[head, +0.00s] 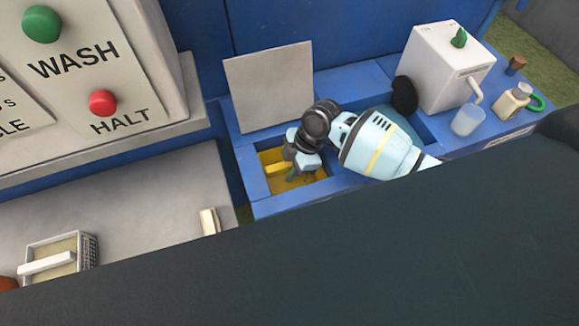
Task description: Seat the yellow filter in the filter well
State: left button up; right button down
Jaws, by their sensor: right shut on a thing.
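The yellow filter (274,168) is down in the square filter well (251,172), which opens in the top of a blue counter. Its raised yellow handle and part of its yellow face show; the rest is behind my gripper. I cannot tell whether it sits flat on the well's bottom. My right gripper (291,170) reaches down into the well from the right and is shut on the filter. My left gripper is not in view.
A grey lid panel (270,84) stands upright behind the well. To the right are a dark round thing (403,96), a white dispenser (447,68), a clear cup (467,120) and a small bottle (513,101). A wire basket (62,256) is lower left.

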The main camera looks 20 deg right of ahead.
jog(key=shift+r, duration=0.15)
jog(key=c, duration=1.3)
grip_release()
jog(key=shift+f, duration=0.2)
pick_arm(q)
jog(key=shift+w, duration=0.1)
pick_arm(e)
jog(key=shift+r, duration=0.1)
jog(key=shift+r, duration=0.25)
jog(key=p+v, duration=0.1)
jog(key=v, duration=1)
jog(key=shift+d+r, duration=0.15)
jog(key=shift+r, duration=0.15)
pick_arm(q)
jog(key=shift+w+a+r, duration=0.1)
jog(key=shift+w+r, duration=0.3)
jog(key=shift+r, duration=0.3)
